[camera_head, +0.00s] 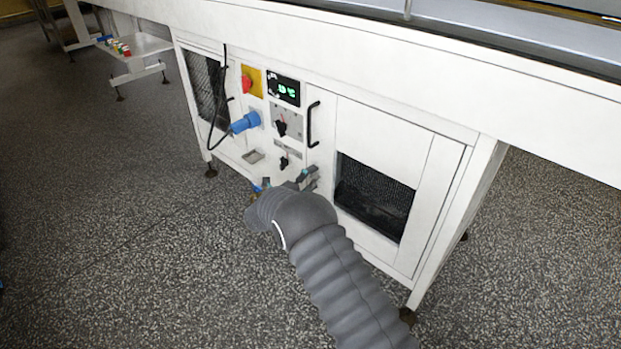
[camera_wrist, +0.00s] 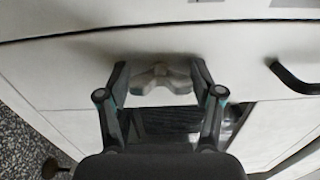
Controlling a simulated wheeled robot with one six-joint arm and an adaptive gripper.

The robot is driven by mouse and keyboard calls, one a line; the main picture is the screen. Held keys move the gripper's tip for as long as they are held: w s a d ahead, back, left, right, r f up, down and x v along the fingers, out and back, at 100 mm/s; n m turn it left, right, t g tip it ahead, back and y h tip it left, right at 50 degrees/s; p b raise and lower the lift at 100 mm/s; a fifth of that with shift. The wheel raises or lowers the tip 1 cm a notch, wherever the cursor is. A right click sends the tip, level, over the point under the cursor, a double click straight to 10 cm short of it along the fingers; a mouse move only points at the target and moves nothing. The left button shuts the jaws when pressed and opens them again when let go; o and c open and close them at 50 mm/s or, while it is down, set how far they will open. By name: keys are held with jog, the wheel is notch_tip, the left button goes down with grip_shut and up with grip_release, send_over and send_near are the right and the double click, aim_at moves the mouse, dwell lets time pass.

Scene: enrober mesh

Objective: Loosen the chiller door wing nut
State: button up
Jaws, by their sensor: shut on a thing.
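The wing nut (camera_wrist: 160,77) is a pale grey metal piece with spread wings on the white chiller door (camera_wrist: 60,62). It sits between the two fingers of my gripper (camera_wrist: 158,72) in the wrist view, and the fingers are closed on it from both sides. In the head view my gripper (camera_head: 306,178) is at the front of the white cabinet, left of the dark mesh window.
A black door handle (camera_head: 313,123) stands out above my gripper. A blue plug (camera_head: 245,122) with a black cable, a red switch (camera_head: 247,84) and a lit display (camera_head: 283,90) are to the left. The mesh window (camera_head: 374,196) is to the right. Speckled floor (camera_head: 120,240) is open in front.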

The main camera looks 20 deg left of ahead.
jog(key=shift+n, duration=0.3)
jog(key=o, duration=1.2)
jog(key=shift+c, duration=0.2)
jog(key=v, duration=1.2)
